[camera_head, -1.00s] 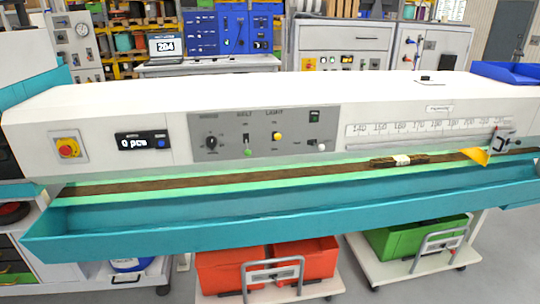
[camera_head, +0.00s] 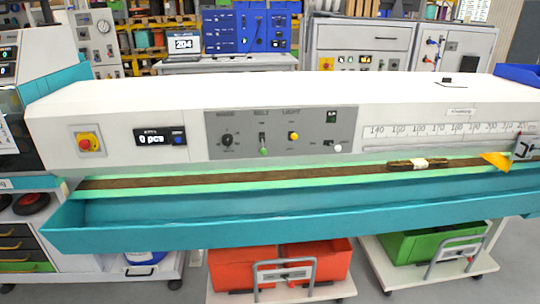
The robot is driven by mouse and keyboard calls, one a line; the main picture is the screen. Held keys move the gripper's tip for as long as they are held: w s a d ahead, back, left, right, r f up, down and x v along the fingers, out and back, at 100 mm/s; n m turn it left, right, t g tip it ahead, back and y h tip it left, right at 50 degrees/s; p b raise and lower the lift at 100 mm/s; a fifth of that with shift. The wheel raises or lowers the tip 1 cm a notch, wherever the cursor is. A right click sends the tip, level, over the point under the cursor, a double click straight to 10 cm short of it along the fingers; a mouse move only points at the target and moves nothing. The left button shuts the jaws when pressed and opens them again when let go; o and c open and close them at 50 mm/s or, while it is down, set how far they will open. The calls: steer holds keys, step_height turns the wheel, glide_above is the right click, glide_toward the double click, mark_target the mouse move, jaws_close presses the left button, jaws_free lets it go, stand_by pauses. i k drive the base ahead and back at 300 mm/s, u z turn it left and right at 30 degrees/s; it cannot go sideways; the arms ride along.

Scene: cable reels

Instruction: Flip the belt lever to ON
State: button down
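The belt lever (camera_head: 263,151) is on the grey control panel (camera_head: 300,120) at the front of the white machine, under the word BELT. Its green knob hangs at the lower end of its slot, pointing down. To its right is the light lever (camera_head: 293,136) with a yellow knob, standing higher. A black rotary knob (camera_head: 227,140) is to its left. The brown belt (camera_head: 250,179) runs below the panel and carries a dark bundle with a white band (camera_head: 419,164). My gripper is not in view.
A red emergency button (camera_head: 88,142) and a display reading 0 pcs (camera_head: 160,137) are left of the panel. A teal trough (camera_head: 300,215) juts out along the front. Red bins (camera_head: 280,266) and a green bin (camera_head: 430,240) stand on carts below.

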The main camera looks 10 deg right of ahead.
mark_target(263, 151)
steer(key=u, duration=0.45)
steer(key=k, duration=0.85)
steer(key=u, duration=1)
steer(key=k, duration=0.6)
steer(key=u, duration=0.25)
steer(key=i, duration=1.5)
steer(key=z, duration=0.9)
steer(key=i, duration=0.75)
steer(key=z, duration=0.2)
